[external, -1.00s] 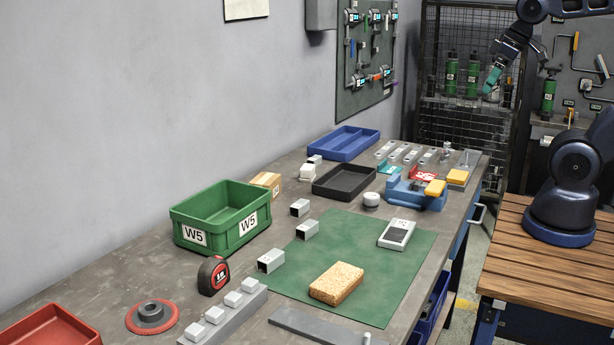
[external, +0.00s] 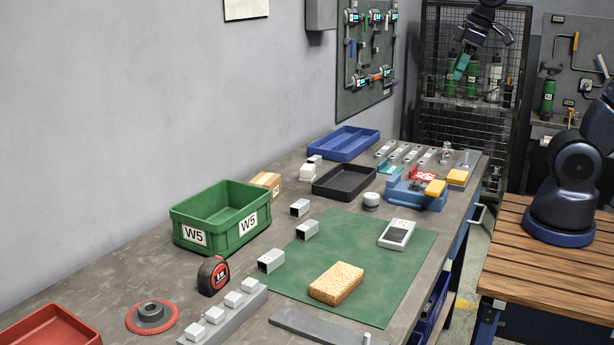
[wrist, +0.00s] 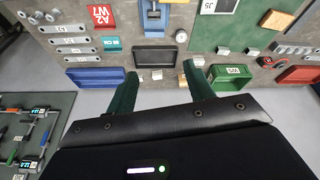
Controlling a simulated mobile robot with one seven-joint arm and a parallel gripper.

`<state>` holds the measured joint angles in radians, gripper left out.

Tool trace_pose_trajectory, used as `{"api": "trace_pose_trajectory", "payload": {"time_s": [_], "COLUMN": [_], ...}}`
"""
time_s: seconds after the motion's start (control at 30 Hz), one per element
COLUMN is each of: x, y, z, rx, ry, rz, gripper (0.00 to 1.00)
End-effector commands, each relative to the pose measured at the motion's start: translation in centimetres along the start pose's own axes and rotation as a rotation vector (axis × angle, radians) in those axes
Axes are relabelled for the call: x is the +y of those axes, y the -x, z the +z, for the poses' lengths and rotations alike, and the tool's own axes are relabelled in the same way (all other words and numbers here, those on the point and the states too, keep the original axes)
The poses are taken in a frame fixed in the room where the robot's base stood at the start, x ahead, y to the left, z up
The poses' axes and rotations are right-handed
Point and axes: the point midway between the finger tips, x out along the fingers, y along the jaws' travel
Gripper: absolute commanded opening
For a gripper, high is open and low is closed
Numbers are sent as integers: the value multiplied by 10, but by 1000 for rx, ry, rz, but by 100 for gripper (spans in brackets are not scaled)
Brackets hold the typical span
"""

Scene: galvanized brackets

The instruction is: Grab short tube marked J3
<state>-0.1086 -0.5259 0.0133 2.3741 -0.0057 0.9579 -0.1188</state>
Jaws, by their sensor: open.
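Several short pale square tubes stand apart on the bench: one at the green mat's near left edge (external: 271,261), one farther along it (external: 307,229), and one beyond (external: 300,208). Small tubes also show in the wrist view (wrist: 224,51). Their markings are too small to read, so I cannot tell which is J3. My gripper (external: 461,66) is high above the bench's far end, well away from the tubes. In the wrist view its green fingers (wrist: 160,88) are spread apart with nothing between them.
A green W5 bin (external: 190,214), black tray (external: 322,192) and blue tray (external: 327,153) stand along the wall side. A sponge (external: 336,283) and a white meter (external: 396,234) lie on the green mat (external: 365,257). A blue vise-like block (external: 411,197) stands past it.

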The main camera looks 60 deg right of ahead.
Motion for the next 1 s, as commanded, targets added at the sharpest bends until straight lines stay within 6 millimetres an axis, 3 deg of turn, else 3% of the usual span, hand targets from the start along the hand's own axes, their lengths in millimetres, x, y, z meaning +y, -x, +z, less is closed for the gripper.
{"api": "trace_pose_trajectory", "payload": {"time_s": [0.1, 0.57, 1.0], "x": [-12, -78, -177], "y": [-8, -57, -136], "z": [-34, -151, -238], "rx": [-23, -94, -154], "ry": [82, 389, 685], "rz": [-15, -70, -128], "gripper": [53, 53, 53]}}
